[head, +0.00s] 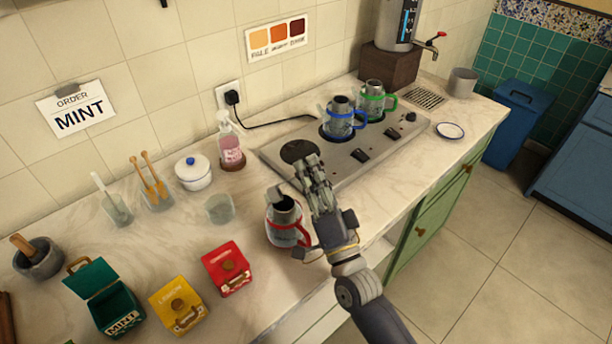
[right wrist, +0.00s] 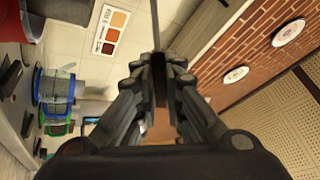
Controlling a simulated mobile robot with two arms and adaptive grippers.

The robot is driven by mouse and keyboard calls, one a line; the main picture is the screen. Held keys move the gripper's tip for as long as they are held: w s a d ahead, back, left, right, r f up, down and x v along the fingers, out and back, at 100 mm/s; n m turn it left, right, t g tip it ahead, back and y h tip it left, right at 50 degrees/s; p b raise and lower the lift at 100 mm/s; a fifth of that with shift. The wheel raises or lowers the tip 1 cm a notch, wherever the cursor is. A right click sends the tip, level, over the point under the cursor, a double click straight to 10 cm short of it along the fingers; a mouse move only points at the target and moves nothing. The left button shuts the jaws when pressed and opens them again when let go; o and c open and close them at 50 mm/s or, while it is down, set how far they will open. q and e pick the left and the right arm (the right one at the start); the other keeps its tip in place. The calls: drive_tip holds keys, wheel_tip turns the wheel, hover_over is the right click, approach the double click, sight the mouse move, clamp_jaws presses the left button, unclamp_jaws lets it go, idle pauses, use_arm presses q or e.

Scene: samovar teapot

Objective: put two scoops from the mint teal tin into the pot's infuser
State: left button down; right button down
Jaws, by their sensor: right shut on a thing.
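The mint tin (head: 120,313) is teal and stands open at the front left, its lid (head: 91,278) tipped back. The glass pot (head: 284,234) with a red handle stands on the counter, its dark infuser (head: 285,205) in its mouth. My right gripper (head: 316,168) is above and right of this pot. In the right wrist view my right gripper (right wrist: 160,62) is shut on a thin tool with a brownish part, apparently a scoop (right wrist: 161,125). A small dark piece shows by the pot's rim in the head view; I cannot tell whether it is the scoop's bowl. My left gripper is out of view.
Yellow (head: 179,305) and red (head: 227,269) tins stand shut between the mint tin and the pot. Blue-handled (head: 341,124) and green-handled (head: 372,102) pots stand on the hob (head: 350,150). A small glass (head: 219,209), sugar bowl (head: 193,172) and soap bottle (head: 230,150) stand behind.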

drive_tip(key=shift+a+r+n+g+y+p, duration=0.2)
drive_tip(key=shift+a+r+n+y+p, duration=0.15)
drive_tip(key=shift+n+p, duration=0.4)
drive_tip(key=shift+a+r+n+g+y+p, duration=0.25)
drive_tip(key=shift+r+n+p, duration=0.25)
drive_tip(key=shift+n, duration=0.45)
drive_tip(key=a+r+n+g+p, duration=0.1)
drive_tip(key=a+r+n+p, duration=0.1)
drive_tip(key=n+p, duration=0.2)
drive_tip(key=a+r+n+g+y+p, duration=0.1)
drive_tip(key=a+n+g+p, duration=0.1)
drive_tip(key=n+p, duration=0.2)
drive_tip(key=a+r+n+g+y+p, duration=0.1)
drive_tip(key=n+p, duration=0.3)
drive_tip(key=p, duration=0.5)
drive_tip(key=shift+s+a+r+g, duration=0.4)
drive_tip(key=shift+a+r+g, duration=0.35)
drive_tip(key=shift+r, duration=0.1)
drive_tip(key=shift+a+n+p, duration=0.15)
drive_tip(key=shift+n+p, duration=0.15)
drive_tip(key=shift+p, duration=0.2)
